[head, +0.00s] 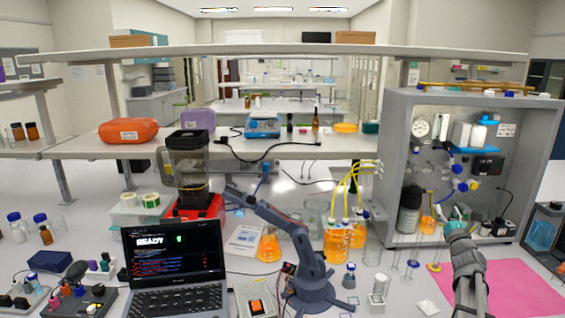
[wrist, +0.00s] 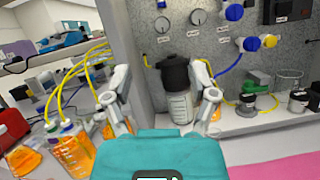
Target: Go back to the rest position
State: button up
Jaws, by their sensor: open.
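My gripper (wrist: 160,85) is open in the wrist view, with its two grey fingers spread apart and nothing between them. Its teal body fills the bottom middle of that view. Beyond the fingers stands a dark-topped bottle (wrist: 179,103) inside the grey rig cabinet, apart from the gripper as far as I can tell. In the head view my gripper (head: 456,228) shows as a teal part at the end of my grey arm, in front of the cabinet (head: 393,130).
A pink mat (head: 520,290) lies at right below the cabinet. Orange-filled bottles (head: 337,245) with yellow tubes stand left of the cabinet. A grey tabletop arm (head: 312,262), a laptop (head: 175,262) and small glassware crowd the bench. Overhead, a long shelf (head: 290,50) crosses the view.

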jog(key=s+a+f+n+g+y, duration=0.2)
jog(key=a+f+n+g+y, duration=0.2)
jog(key=a+n, duration=0.5)
jog(key=s+a+f+n+g+y, duration=0.1)
jog(key=a+f+n+g+y, duration=0.3)
jog(key=a+n, duration=0.55)
jog(key=s+a+f+n+g+y, duration=0.2)
jog(key=a+f+n+g+y, duration=0.3)
jog(key=a, duration=0.8)
jog(key=s+a+f+n+g+h, duration=0.2)
jog(key=s+f+n, duration=0.1)
jog(key=s, duration=0.1)
jog(key=s+a+f+n+g+h, duration=0.2)
jog(key=s+f+n, duration=0.2)
jog(key=s, duration=0.1)
jog(key=s+a+f+n+g+h, duration=0.2)
jog(key=s+a+f+n, duration=0.1)
jog(key=s+n, duration=0.1)
jog(key=shift+s+f+n+g+h, duration=0.25)
jog(key=shift+s+f+g+h, duration=0.15)
jog(key=shift+s, duration=0.05)
jog(key=s+d+f+n+g+h, duration=0.2)
jog(key=s+n+h, duration=0.2)
jog(key=s, duration=0.2)
jog(key=shift+s+g+h, duration=0.3)
jog(key=shift+s, duration=0.1)
